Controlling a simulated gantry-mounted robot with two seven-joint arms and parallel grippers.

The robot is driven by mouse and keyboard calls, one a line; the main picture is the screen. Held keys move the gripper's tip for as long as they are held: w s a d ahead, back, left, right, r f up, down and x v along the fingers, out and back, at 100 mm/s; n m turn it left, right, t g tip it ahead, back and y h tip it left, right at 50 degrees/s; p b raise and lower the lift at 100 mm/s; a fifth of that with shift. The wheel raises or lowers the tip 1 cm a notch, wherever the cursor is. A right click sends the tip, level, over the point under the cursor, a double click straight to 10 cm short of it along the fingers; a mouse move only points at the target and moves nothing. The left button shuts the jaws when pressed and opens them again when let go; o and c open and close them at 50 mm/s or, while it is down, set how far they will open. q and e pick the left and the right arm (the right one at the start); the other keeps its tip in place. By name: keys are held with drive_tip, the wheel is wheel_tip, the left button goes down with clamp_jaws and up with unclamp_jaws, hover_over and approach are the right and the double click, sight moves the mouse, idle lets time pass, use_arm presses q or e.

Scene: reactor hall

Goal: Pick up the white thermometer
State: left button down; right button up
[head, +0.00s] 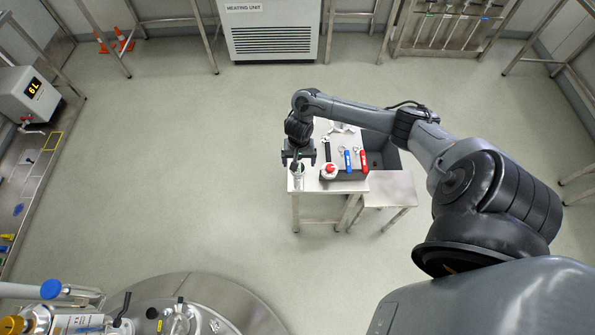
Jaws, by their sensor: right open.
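A small table (309,184) stands near the middle of the head view with several items on it. A small white object (341,127) lies at its far end, partly behind my right arm; it may be the white thermometer, but it is too small to be sure. My right gripper (296,164) is open, pointing down over the table's left edge. It is to the left of and nearer than the white object, apart from it. A pale, cup-like item (298,173) shows just below the fingers; I cannot tell whether they touch it. My left gripper is out of view.
A red-and-white round item (329,171), a blue-handled tool (348,161) and a red-handled tool (363,160) are on the table's right part. A lower side table (391,187) stands to the right. A round metal vessel (205,295) is at the bottom. Open floor lies left.

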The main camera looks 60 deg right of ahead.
sight(301, 169)
drive_tip(key=shift+w+d+f+b, duration=0.1)
drive_tip(key=shift+f+b, duration=0.1)
drive_tip(key=shift+f, duration=0.85)
drive_tip(key=shift+w+a+f+b, duration=0.1)
drive_tip(key=shift+f+b, duration=0.1)
drive_tip(key=shift+f, duration=0.9)
drive_tip(key=shift+w+d+f+b, duration=0.1)
drive_tip(key=shift+f+b, duration=0.1)
drive_tip(key=shift+f, duration=0.85)
drive_tip(key=c, duration=1.2)
drive_tip(key=shift+c, duration=0.2)
drive_tip(key=shift+r, duration=0.15)
